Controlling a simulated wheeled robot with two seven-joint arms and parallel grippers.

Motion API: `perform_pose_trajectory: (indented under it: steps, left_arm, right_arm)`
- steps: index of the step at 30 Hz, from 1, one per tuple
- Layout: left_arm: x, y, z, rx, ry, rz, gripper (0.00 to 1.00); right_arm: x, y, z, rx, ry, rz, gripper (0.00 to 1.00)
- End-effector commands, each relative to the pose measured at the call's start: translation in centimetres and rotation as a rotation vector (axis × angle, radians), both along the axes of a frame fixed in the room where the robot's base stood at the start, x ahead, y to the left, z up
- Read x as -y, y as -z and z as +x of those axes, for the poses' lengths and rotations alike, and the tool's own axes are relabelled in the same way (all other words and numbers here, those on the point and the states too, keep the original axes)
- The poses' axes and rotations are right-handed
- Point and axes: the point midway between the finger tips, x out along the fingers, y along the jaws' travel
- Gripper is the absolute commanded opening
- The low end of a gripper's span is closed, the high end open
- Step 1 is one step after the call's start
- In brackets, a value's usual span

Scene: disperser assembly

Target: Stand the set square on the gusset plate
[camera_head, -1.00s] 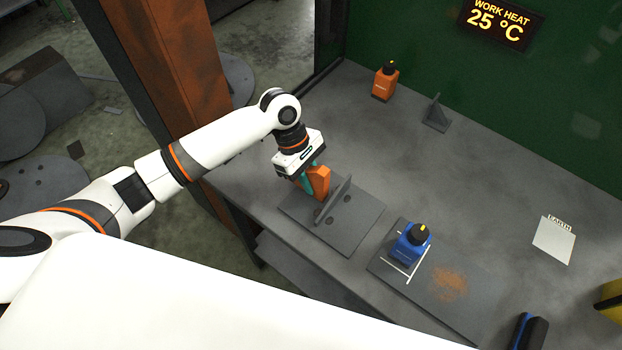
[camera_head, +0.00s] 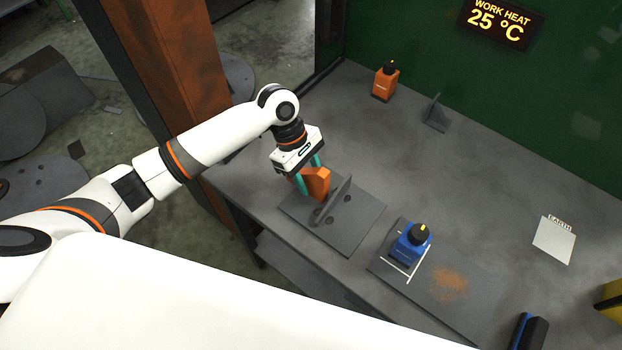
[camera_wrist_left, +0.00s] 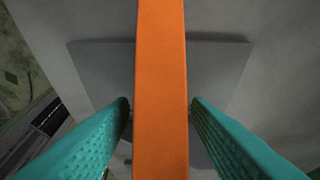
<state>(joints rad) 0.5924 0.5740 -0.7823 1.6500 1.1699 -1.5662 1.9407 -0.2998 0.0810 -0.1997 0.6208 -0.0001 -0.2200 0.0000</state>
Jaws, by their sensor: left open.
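The orange set square (camera_head: 317,184) stands on the grey gusset plate (camera_head: 352,232), beside the plate's upright grey rib (camera_head: 335,200). I cannot tell whether it touches the rib. My left gripper (camera_head: 311,177) is open over the set square, with one teal finger on each side. In the left wrist view the set square (camera_wrist_left: 160,90) is an orange bar running between the two fingertips (camera_wrist_left: 160,105), with a narrow gap on both sides. The gusset plate (camera_wrist_left: 105,70) shows beneath it. My right gripper is not in view.
A blue device (camera_head: 410,245) stands on a second grey plate (camera_head: 440,312) with an orange-brown patch. An orange device (camera_head: 385,82) and a small grey bracket (camera_head: 436,115) stand at the back. A white card (camera_head: 554,240) lies at right. The middle of the bench is clear.

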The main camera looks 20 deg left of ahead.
Motion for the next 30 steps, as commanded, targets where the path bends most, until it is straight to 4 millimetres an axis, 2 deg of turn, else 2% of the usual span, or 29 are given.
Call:
perform_pose_trajectory:
  steps: [9, 15, 20, 30]
  left_arm:
    - [-2.4, -6.4, 1.0, 0.004, 0.001, 0.000, 0.43]
    - [-3.5, -9.1, 1.3, 0.002, -0.001, -0.001, 0.43]
    - [-3.8, -9.9, 1.4, 0.000, 0.001, -0.001, 0.43]
    - [-3.8, -10.0, 1.4, 0.000, 0.001, -0.001, 0.43]
  right_arm:
    - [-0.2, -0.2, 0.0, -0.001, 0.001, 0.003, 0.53]
    - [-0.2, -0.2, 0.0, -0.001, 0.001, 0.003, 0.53]
    - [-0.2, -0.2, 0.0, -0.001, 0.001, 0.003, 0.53]
    - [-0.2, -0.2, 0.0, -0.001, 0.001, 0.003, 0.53]
